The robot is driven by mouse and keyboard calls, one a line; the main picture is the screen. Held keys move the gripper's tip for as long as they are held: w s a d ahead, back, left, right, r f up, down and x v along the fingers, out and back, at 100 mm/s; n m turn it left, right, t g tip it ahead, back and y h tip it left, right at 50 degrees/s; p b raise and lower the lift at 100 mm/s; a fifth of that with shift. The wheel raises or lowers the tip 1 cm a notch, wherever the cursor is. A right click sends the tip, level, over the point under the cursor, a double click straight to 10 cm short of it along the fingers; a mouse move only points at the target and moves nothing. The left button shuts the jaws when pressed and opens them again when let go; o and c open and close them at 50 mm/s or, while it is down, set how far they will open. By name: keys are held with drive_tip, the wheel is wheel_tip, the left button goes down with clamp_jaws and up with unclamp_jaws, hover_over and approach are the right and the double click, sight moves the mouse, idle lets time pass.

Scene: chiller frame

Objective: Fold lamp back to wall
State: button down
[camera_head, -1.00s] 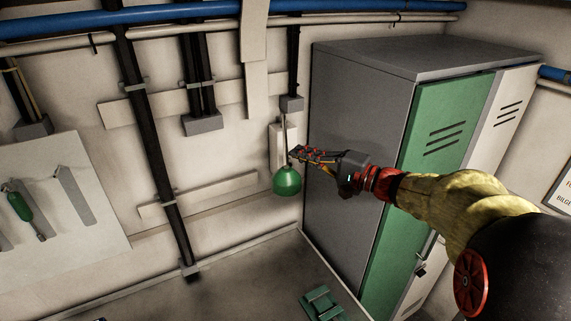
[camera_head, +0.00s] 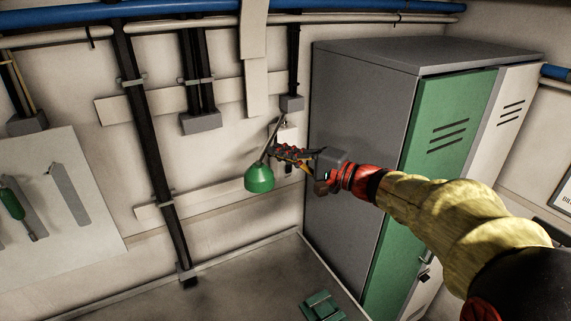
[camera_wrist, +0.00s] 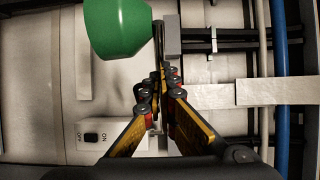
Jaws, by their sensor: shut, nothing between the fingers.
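The lamp has a green shade (camera_head: 259,178) on a thin grey arm (camera_head: 268,139) that slants down and left from a wall mount. The shade also shows at the top of the wrist view (camera_wrist: 118,28). My gripper (camera_head: 274,152) is shut and empty, with its fingertips beside the lamp arm, just above and right of the shade. In the wrist view my gripper's fingertips (camera_wrist: 160,72) meet close to the lamp arm. I cannot tell whether they touch it. The lamp's wall plate is partly hidden behind my gripper.
A tall grey locker (camera_head: 360,130) with a green door (camera_head: 435,150) stands close on the right. A white switch marked ON and OFF (camera_wrist: 93,137) is on the wall. A tool board (camera_head: 60,200) hangs at left. A green object (camera_head: 322,306) lies on the floor.

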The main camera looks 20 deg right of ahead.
drive_tip(key=shift+w+a+b, duration=0.25)
drive_tip(key=shift+a+b, duration=0.05)
drive_tip(key=shift+a, duration=0.45)
drive_tip(key=shift+w+a+b, duration=0.6)
drive_tip(key=shift+a+b, duration=0.15)
drive_tip(key=shift+a, duration=0.25)
drive_tip(key=shift+w+a+b, duration=0.6)
drive_tip(key=shift+a+b, duration=0.15)
drive_tip(key=shift+a, duration=0.2)
drive_tip(key=shift+a, duration=0.1)
